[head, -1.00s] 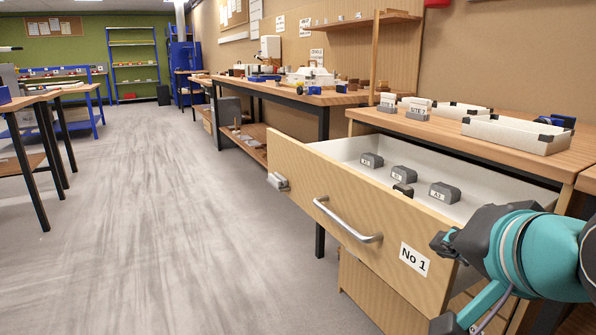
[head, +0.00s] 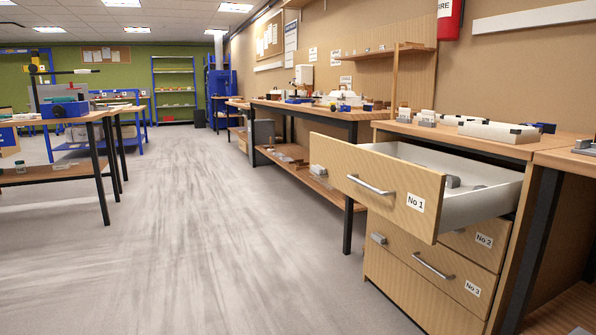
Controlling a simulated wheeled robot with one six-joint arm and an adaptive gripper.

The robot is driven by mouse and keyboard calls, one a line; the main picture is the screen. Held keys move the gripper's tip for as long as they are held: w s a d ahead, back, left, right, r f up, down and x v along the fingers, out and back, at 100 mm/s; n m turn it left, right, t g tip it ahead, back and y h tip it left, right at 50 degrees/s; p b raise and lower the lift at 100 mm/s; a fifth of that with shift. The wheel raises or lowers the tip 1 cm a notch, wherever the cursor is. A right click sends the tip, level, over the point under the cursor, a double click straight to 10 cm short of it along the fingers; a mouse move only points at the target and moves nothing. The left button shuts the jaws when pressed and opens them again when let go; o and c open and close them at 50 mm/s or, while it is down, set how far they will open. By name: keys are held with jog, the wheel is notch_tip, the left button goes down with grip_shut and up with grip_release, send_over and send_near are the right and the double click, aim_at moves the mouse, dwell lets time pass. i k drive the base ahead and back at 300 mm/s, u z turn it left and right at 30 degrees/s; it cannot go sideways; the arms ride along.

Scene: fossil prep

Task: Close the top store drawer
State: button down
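The top store drawer (head: 385,178), labelled No 1, is pulled well out from its cabinet in the head view, at the right. Inside the white drawer, a few small grey items (head: 453,182) show; the rest of the inside is hidden by the front. My gripper is out of view.
White trays (head: 497,131) stand on the bench above. Workbenches line the wall beyond. The grey floor (head: 200,230) at left is clear.

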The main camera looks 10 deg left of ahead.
aim_at(415, 199)
jog(key=z, duration=1.4)
jog(key=k, duration=0.1)
jog(key=u, duration=2.65)
jog(key=i, duration=0.85)
jog(key=z, duration=0.4)
jog(key=i, duration=1.05)
jog(key=z, duration=0.85)
